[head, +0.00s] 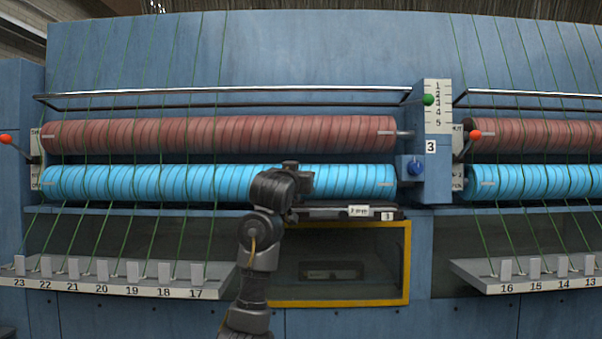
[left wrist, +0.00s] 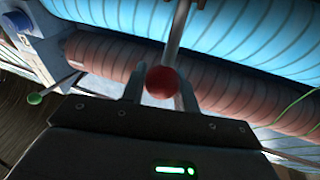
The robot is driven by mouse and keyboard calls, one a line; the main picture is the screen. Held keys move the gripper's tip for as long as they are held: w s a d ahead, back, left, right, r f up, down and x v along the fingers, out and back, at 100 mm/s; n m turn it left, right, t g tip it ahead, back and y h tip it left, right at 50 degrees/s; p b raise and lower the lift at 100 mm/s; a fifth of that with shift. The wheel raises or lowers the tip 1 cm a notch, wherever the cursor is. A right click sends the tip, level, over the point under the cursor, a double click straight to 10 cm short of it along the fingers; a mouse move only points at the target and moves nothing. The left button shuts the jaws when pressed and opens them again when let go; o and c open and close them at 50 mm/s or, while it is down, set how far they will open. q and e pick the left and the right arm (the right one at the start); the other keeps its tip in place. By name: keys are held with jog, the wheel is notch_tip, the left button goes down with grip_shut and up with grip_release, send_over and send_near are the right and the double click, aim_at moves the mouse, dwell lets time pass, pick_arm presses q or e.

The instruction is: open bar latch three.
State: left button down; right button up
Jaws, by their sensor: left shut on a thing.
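My left gripper (head: 296,180) is in front of the blue roller (head: 350,181), left of the panel marked 3 (head: 431,147). The left wrist view, turned upside down, shows its two fingers (left wrist: 160,84) on either side of a red ball (left wrist: 161,82), shut on it. A silver rod (left wrist: 178,30) runs up from behind the ball in that view. My gripper and wrist hide the ball in the head view. A dark ledge (head: 330,212) with white labels, one reading 3, lies just below. My right gripper is not in view.
A red-brown roller (head: 240,134) lies above the blue one. The panel carries a green knob (head: 428,100) and a blue knob (head: 415,168). Red-tipped levers stand at the far left (head: 6,139) and right (head: 475,135). Numbered trays (head: 120,284) and a yellow-framed window (head: 408,270) are below.

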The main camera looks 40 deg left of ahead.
pick_arm(q)
jog(key=shift+a+f, duration=0.1)
jog(key=shift+f, duration=0.05)
dwell(0.4)
jog(key=c, duration=1.4)
grip_release()
jog(key=shift+c, duration=0.2)
jog(key=shift+o, duration=1.4)
jog(key=shift+a+f, duration=0.1)
jog(key=shift+a, duration=0.05)
jog(key=shift+o, duration=0.4)
jog(key=shift+w+a, duration=0.1)
jog(key=shift+a, duration=0.15)
jog(key=shift+d, duration=0.3)
jog(key=shift+s+d+b, duration=0.2)
jog(key=shift+s+b, duration=0.15)
jog(key=shift+s, duration=0.05)
jog(key=b+v, duration=0.4)
jog(key=v, duration=0.5)
jog(key=shift+s+b, duration=0.4)
